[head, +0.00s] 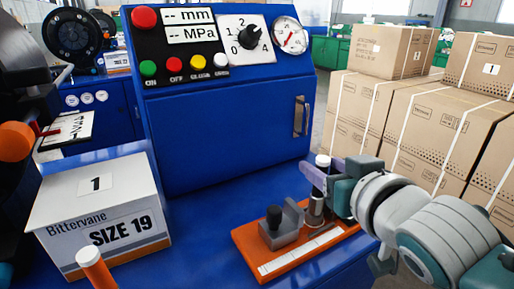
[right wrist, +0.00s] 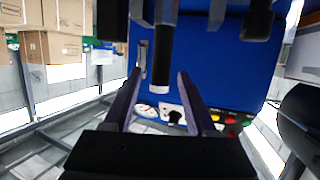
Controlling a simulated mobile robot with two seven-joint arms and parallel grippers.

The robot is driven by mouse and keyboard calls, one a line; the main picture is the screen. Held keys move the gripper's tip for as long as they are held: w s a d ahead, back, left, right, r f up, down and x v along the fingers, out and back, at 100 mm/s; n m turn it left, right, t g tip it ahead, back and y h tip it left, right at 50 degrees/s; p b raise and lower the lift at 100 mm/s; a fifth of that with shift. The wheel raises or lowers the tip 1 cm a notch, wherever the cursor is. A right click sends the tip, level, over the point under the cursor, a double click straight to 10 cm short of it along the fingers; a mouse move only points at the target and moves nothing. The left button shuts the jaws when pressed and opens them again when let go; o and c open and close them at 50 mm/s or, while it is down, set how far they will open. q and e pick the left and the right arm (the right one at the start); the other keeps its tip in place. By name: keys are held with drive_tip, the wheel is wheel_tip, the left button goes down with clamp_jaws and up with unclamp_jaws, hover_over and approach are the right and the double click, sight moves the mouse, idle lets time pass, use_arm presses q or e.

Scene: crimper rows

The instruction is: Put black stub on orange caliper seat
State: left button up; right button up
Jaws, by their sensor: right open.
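The orange caliper seat (head: 247,246) lies on the blue bench, with a scale strip, a grey block with a black knob, and a metal post. The black stub (head: 321,178), dark with a pale top, stands upright at the metal post near the seat's far right corner. My right gripper (head: 334,172) is open, its purple fingers around the stub. In the right wrist view the stub (right wrist: 162,58) shows between the two spread fingers. Whether a finger touches it, I cannot tell. My left gripper is not in view.
A blue machine with a control panel (head: 215,45) stands behind the seat. A white box marked SIZE 19 (head: 97,208) stands on the left, with an orange cylinder (head: 93,265) before it. Cardboard boxes (head: 430,125) are stacked at right. Blue bench between box and seat is clear.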

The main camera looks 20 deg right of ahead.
drive_tip(key=s+a+f+n+g+y, duration=0.1)
drive_tip(key=s+a+g, duration=0.1)
drive_tip(key=s, duration=0.5)
drive_tip(key=s+a+f+n+g+y, duration=0.1)
drive_tip(key=s+a+n+g, duration=0.1)
drive_tip(key=s+g, duration=0.3)
drive_tip(key=s+a+f+n+g+y, duration=0.1)
drive_tip(key=s+a+g, duration=0.2)
drive_tip(key=s, duration=0.8)
drive_tip(key=shift+s+a+f+n+g, duration=0.15)
drive_tip(key=shift+a+f+n+g, duration=0.2)
drive_tip(key=shift+a, duration=0.4)
